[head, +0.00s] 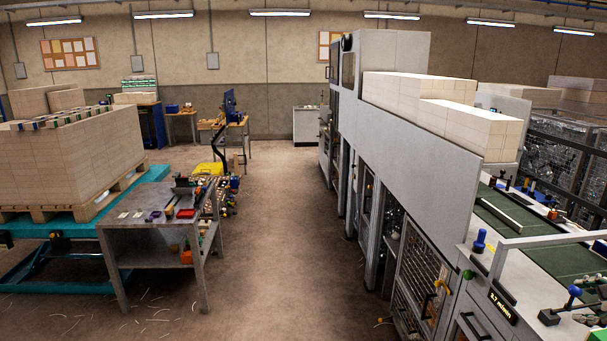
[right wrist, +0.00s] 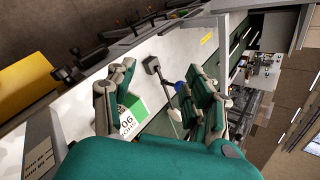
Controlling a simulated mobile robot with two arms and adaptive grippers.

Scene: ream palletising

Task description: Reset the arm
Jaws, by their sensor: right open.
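My right gripper (right wrist: 162,98) shows in the right wrist view, with its two green-and-grey padded fingers spread wide apart. Nothing is held between them. Beyond the fingers are the machine's light top, a green-and-white card (right wrist: 128,116) partly hidden by the left finger, and a lever with a black block (right wrist: 152,64). My left gripper is in neither view.
The grey machine (head: 420,175) with its green bed (head: 515,225) fills the right side; paper stacks (head: 470,122) lie on it. A steel worktable (head: 150,238) and a loaded pallet (head: 120,188) on a teal lift stand left. The floor between is open, with scattered paper strips.

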